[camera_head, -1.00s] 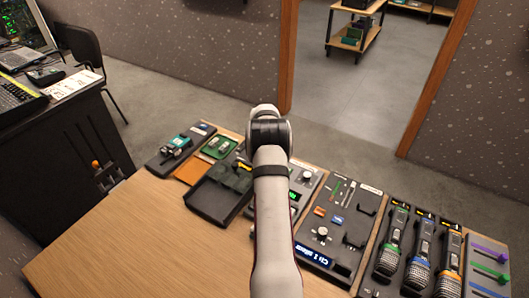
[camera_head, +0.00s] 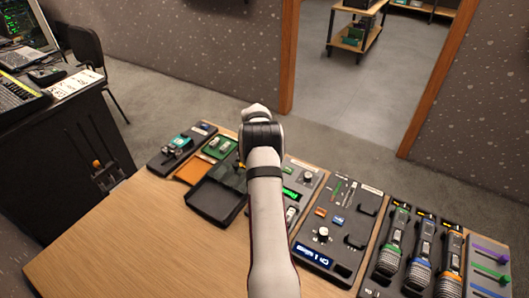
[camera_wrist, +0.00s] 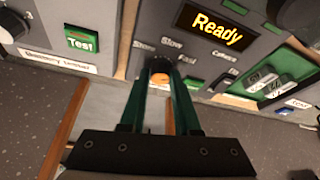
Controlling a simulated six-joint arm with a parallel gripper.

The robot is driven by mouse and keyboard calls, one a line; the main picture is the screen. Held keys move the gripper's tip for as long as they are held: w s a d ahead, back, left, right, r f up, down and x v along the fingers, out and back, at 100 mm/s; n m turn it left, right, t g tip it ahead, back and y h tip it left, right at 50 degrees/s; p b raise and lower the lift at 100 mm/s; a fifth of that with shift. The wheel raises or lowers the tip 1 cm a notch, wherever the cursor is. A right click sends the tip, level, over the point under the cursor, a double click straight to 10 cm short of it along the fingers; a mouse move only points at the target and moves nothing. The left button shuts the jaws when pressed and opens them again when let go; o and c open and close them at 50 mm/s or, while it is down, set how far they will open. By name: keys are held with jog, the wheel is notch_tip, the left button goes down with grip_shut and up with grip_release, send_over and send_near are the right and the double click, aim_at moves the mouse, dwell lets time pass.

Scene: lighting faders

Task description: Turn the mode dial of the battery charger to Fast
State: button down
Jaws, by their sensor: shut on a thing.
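The battery charger (camera_wrist: 222,62) shows in the wrist view as a grey panel with an amber display (camera_wrist: 218,27) reading "Ready". Its mode dial (camera_wrist: 159,65) is a dark knob below the labels, with an orange patch towards me. Labels around it look like "Store", "Slow" and "Fast", with "Fast" to its right. My gripper (camera_wrist: 159,78) is shut on the dial, one dark green finger on each side. The dial's exact pointer direction is hidden. In the head view my arm hides the gripper and most of the charger.
A green "Test" button (camera_wrist: 82,41) is on the panel left of the dial. An empty dark tray (camera_head: 212,203) lies left of my arm. The front left table is clear.

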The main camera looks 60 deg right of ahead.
jog(key=c, duration=0.6)
grip_release()
jog(key=v, duration=1.5)
jog(key=shift+a+r, duration=0.15)
jog(key=shift+r, duration=0.25)
